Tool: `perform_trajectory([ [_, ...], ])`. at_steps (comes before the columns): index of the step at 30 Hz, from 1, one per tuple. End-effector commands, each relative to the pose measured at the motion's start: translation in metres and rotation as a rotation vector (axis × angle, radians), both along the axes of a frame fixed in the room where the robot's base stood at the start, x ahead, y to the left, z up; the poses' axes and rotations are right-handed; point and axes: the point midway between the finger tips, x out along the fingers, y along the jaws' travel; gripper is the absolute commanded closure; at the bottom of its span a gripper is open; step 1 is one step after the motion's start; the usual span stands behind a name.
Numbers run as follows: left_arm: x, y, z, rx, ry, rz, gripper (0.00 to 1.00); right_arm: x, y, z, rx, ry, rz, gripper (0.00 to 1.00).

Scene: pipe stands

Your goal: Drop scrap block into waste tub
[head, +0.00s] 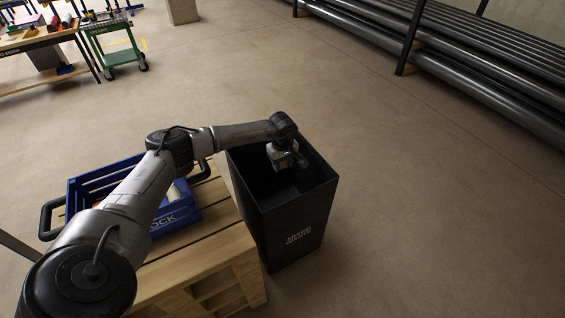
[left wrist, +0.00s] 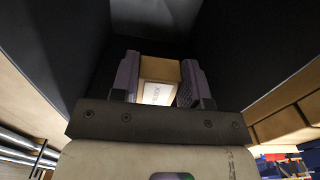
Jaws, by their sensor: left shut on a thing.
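My left gripper (left wrist: 158,84) is shut on the scrap block (left wrist: 160,72), a tan wooden block with a white label, seen between the fingers in the left wrist view. In the head view the left gripper (head: 286,160) hangs over the open top of the waste tub (head: 290,225), a tall black square bin with pale lettering on its front. The tub's dark inner walls (left wrist: 60,50) surround the block in the left wrist view. The block cannot be made out in the head view. My right gripper is not in view.
A wooden pallet stack (head: 225,255) stands left of the tub. A blue crate (head: 185,217) sits on it, partly hidden by my left arm. Racks of dark pipes (head: 470,70) run along the back right. A green cart (head: 120,50) stands far left. The floor between is clear.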

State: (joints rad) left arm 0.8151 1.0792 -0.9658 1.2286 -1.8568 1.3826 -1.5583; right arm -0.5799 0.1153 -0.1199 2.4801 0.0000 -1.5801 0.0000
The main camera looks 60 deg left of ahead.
Motion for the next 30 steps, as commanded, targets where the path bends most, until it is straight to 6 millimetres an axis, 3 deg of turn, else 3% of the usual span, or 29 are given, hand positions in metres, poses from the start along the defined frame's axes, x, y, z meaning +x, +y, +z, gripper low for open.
perform_trajectory([
  [5, 0.000, 0.000, 0.000, 0.000, 0.000, 0.000, 0.81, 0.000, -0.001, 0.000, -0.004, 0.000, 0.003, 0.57],
  [6, 0.000, 0.000, 0.000, 0.000, 0.000, 0.000, 0.55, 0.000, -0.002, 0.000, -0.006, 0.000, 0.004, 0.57],
  [15, 0.000, 0.000, 0.000, 0.000, 0.000, 0.000, 0.28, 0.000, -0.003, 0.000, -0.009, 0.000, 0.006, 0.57],
  [30, 0.000, 0.000, 0.013, 0.000, 0.000, 0.000, 0.28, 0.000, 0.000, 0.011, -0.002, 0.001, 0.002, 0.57],
])
